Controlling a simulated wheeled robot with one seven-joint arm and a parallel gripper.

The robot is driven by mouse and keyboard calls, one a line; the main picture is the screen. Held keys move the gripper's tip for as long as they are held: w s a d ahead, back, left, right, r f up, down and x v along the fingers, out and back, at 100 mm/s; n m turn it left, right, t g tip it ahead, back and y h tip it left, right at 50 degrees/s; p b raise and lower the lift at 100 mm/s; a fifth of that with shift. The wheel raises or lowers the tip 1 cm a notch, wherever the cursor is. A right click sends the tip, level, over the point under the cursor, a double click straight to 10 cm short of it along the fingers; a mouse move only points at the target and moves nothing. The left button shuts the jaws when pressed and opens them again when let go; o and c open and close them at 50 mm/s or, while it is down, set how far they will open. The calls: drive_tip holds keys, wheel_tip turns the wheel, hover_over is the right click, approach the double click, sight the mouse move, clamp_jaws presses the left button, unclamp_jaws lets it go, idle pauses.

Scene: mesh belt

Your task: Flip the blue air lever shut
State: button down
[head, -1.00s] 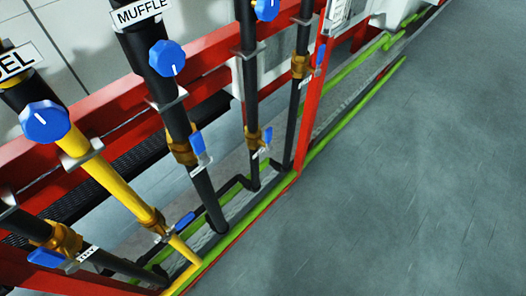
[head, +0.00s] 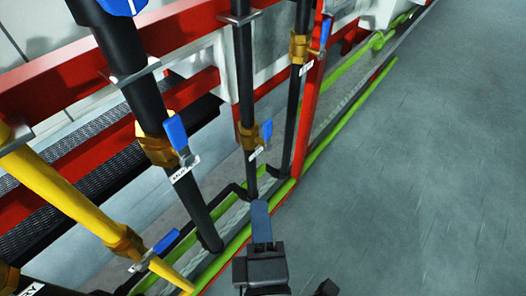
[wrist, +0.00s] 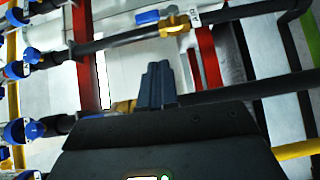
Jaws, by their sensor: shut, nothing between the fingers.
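A third lever (head: 325,33) is on the far black pipe. The yellow pipe's lever (head: 165,243) lies across it. My gripper (head: 261,222) is shut and empty, in front of the lower pipes. In the wrist view my gripper (wrist: 155,85) points toward the pipes, apart from a blue lever (wrist: 147,17).
A red frame post (head: 308,115) stands at the right of the pipes. Green pipes (head: 345,122) run along the floor edge. Open grey floor (head: 420,190) lies to the right. Blue knobs (wrist: 20,130) show at the left of the wrist view.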

drive_tip(key=shift+w+a+r, duration=0.3)
drive_tip(key=shift+a, duration=0.25)
drive_tip(key=p, duration=0.2)
approach(268, 136)
drive_tip(key=w+a, duration=0.3)
drive_tip(key=a, duration=0.2)
drive_tip(key=shift+w+d+p, duration=0.35)
drive_tip(key=shift+w+d, duration=1.1)
drive_tip(key=shift+w, duration=0.05)
drive_tip(key=shift+r, duration=0.1)
